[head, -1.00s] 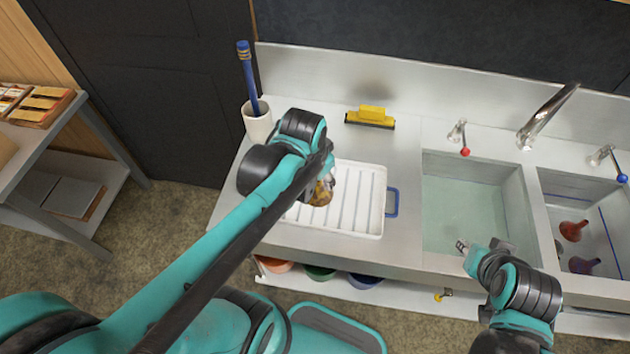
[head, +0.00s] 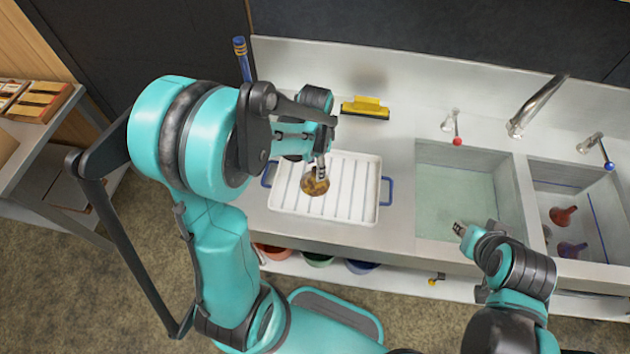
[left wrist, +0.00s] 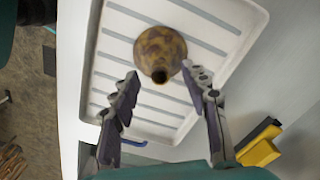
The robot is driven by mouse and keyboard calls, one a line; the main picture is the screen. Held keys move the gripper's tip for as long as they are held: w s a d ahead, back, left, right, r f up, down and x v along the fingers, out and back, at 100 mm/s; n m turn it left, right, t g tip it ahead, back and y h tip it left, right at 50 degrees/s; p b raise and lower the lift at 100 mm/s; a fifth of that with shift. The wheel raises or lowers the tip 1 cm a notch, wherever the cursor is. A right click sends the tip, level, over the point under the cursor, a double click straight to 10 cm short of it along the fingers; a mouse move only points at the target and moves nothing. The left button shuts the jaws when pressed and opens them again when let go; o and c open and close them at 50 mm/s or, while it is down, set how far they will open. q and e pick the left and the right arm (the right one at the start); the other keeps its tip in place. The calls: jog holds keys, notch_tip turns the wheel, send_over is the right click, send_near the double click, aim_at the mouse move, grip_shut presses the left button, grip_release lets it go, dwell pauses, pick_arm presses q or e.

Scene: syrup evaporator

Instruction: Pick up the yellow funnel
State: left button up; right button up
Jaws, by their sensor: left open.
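The yellow funnel (head: 315,183), mottled with brown, stands on the white ridged drying tray (head: 350,217) near its left side. In the left wrist view the funnel (left wrist: 160,50) shows its dark spout opening toward the camera. My left gripper (head: 321,172) is just above the funnel in the head view. In the left wrist view its open fingers (left wrist: 161,76) are spread, with the funnel's spout between and just beyond the tips; no contact is visible. My right gripper (head: 459,229) is at the front edge of the left basin, and its jaws are too small to judge.
A yellow squeegee (head: 365,108) lies behind the tray. A blue-handled brush (head: 242,58) stands at the back left. A red funnel (head: 563,215) and a purple funnel (head: 571,250) are in the right basin. Bowls, including a green one (head: 318,260), sit below the counter.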

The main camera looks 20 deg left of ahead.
pick_arm(q)
notch_tip(320, 180, down, 3)
jog(key=shift+r, duration=0.2)
grip_shut()
jog(key=shift+r, duration=0.1)
jog(key=shift+r, duration=0.6)
notch_tip(320, 180, up, 3)
jog(key=shift+r+p, duration=0.1)
jog(key=shift+p, duration=0.45)
jog(key=w+d+r+p, duration=0.1)
jog(key=w+d+r, duration=0.2)
jog(key=d+r, duration=0.3)
jog(key=shift+w+d+r+p, duration=0.2)
jog(key=shift+d+p, duration=0.15)
jog(key=shift+d, duration=2.25)
